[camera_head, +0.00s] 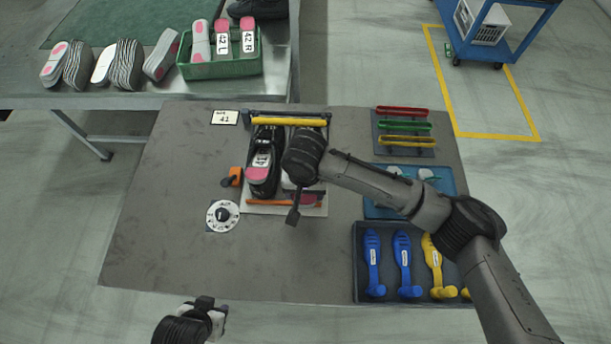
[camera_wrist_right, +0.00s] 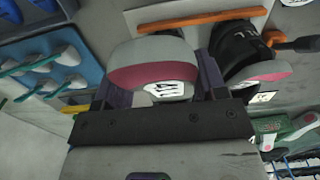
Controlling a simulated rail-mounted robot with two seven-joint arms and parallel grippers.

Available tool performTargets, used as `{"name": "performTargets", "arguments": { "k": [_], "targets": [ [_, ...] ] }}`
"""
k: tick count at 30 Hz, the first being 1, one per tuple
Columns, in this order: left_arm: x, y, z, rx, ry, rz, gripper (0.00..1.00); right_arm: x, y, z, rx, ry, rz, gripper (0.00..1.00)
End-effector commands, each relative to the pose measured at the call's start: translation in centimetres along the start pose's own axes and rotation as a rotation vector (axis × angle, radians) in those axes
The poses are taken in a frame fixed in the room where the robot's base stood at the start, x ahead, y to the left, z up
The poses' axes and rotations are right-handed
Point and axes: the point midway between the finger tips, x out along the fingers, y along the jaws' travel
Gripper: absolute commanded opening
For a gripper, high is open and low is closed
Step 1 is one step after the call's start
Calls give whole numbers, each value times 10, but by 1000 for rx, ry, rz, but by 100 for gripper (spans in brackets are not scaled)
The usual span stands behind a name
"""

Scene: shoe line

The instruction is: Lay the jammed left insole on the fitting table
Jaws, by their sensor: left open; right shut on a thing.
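My right gripper (camera_head: 296,198) is over the right side of the shoe fixture (camera_head: 318,210). It is shut on an insole, which shows in the right wrist view (camera_wrist_right: 150,50) as grey with a dark pink band and a white number label between the fingers. In the head view the insole is mostly hidden by my wrist. A black shoe (camera_head: 263,178) with a pink-heeled, labelled insole stands on the left side of the fixture. The dark fitting table (camera_head: 160,240) lies below. My left gripper (camera_head: 212,314) is open and empty near its front edge.
An orange tool (camera_head: 232,178), a round dial (camera_head: 223,215) and a size card (camera_head: 225,117) are left of the fixture. A tray of blue and yellow tools (camera_head: 388,290) and a blue tray (camera_head: 450,180) are right. The table's left and front-left are clear.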

Motion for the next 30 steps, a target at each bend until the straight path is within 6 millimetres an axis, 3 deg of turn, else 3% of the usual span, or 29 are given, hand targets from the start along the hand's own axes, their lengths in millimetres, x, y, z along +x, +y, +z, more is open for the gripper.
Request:
{"name": "performTargets", "arguments": {
  "k": [12,23,30],
  "targets": [
    [-13,-3,-4,8,-1,-7,43,-25,0,45,-1,0,-1,43],
    [-16,-1,-5,1,0,-1,43,-31,0,60,-12,1,-1,43],
    [-16,1,-6,-5,1,4,43,-33,1,71,-163,2,-1,43]
  ]
}}
